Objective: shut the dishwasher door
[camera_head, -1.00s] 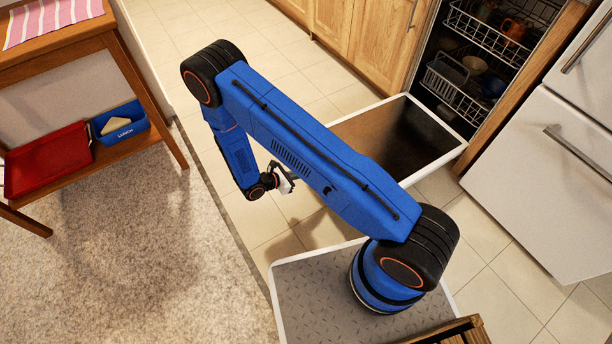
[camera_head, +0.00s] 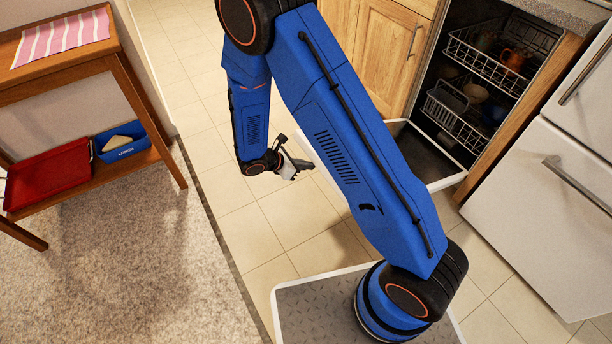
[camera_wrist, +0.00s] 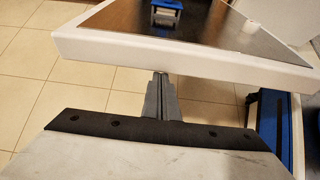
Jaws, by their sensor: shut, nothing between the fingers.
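The dishwasher door (camera_head: 424,153) is open, swung down from the dishwasher, with a dark inner panel and a white rim. My arm hides its middle in the head view. My gripper (camera_head: 298,170) is close to the door's outer edge, on the left. In the wrist view my gripper (camera_wrist: 160,82) is shut and empty. Its fingertips point at the lower side of the door's white rim (camera_wrist: 180,58); I cannot tell whether they touch it. The dishwasher's racks (camera_head: 498,68) hold dishes inside the dark opening.
Wooden cabinets (camera_head: 370,40) are left of the dishwasher and a white fridge (camera_head: 545,215) is to its right. Tiled floor (camera_head: 240,235) is clear near my gripper.

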